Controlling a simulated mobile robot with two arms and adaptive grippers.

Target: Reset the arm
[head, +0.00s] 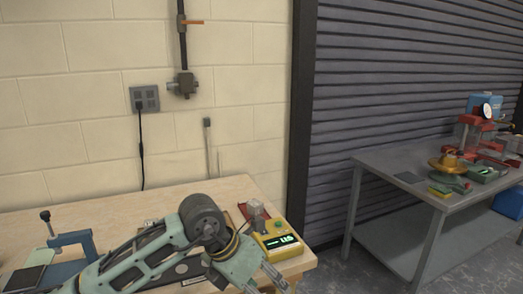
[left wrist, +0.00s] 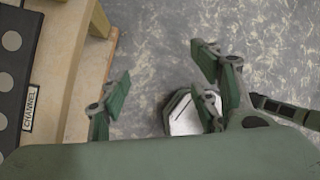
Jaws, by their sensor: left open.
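My left arm reaches in from the left over the wooden workbench (head: 200,186) in the head view. Its left gripper (head: 266,286) is at the bottom edge, near the bench's front right corner, with its fingertips partly cut off. In the left wrist view the left gripper (left wrist: 160,84) has its fingers spread wide, with nothing between them. It points down past the bench edge (left wrist: 70,90) towards the grey floor (left wrist: 150,35).
A yellow device with a lit display (head: 277,243) stands on the bench close to my gripper. A blue clamp-like fixture (head: 73,240) is at the left. A metal table (head: 405,180) with red and yellow equipment stands at the right. A pale faceted object (left wrist: 182,116) shows behind the fingers.

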